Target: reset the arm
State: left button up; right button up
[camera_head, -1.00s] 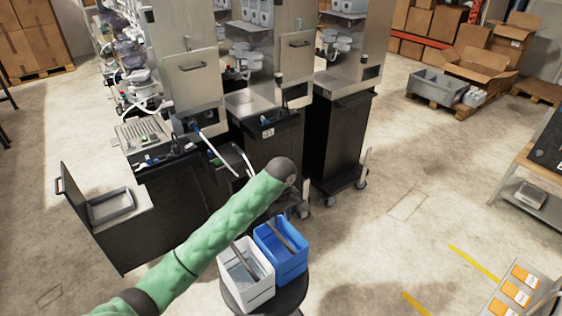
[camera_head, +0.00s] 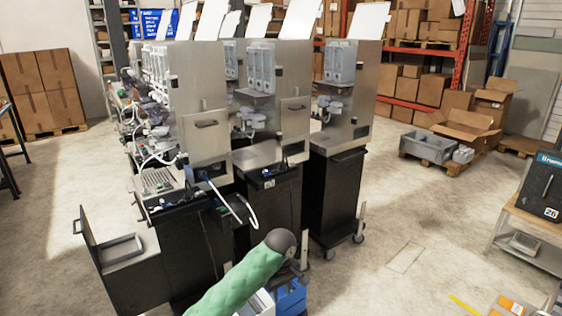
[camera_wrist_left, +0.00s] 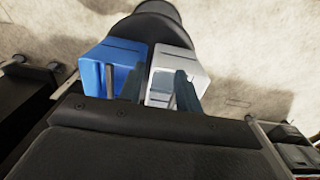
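My left arm (camera_head: 238,283), in a green sleeve, comes in from the bottom of the head view and ends in a dark wrist. My left gripper (camera_wrist_left: 160,85) shows in the left wrist view with its two dark fingers apart and nothing seen between them. It points toward a blue bin (camera_wrist_left: 95,64) and a white bin (camera_wrist_left: 193,62) on a round dark stand (camera_wrist_left: 160,16). In the head view the arm partly hides the white bin (camera_head: 262,303) and the blue bin (camera_head: 290,298). My right gripper is not in view.
A row of metal dispenser cabinets (camera_head: 283,110) on black wheeled bases stands ahead. An open flap with a tray (camera_head: 122,248) juts out at left. A grey crate (camera_head: 425,147) and cardboard boxes (camera_head: 465,130) lie at the back right.

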pick_arm(q)
jog(key=s+a+f+m+t+h, duration=0.15)
jog(key=s+f, duration=0.25)
jog(key=s, duration=0.4)
jog(key=s+a+f+m+h, duration=0.1)
jog(key=s+a+f+m, duration=0.25)
jog(key=s, duration=0.45)
jog(key=s+a+r+m+t+y, duration=0.1)
jog(key=s+a+m+t+y, duration=0.2)
jog(key=s+a, duration=1.55)
jog(key=d+f+m+g, duration=0.1)
jog(key=d+f, duration=0.1)
jog(key=f, duration=0.9)
jog(key=d+f+g, duration=0.1)
jog(key=d+f, duration=0.1)
jog(key=f, duration=0.8)
jog(key=s+f, duration=0.3)
jog(key=f, duration=0.9)
jog(key=s+f, duration=0.4)
jog(key=f, duration=0.8)
jog(key=shift+s+d+f+g+h, duration=0.15)
jog(key=shift+d+f+g+h, duration=0.1)
jog(key=shift+g+h, duration=0.2)
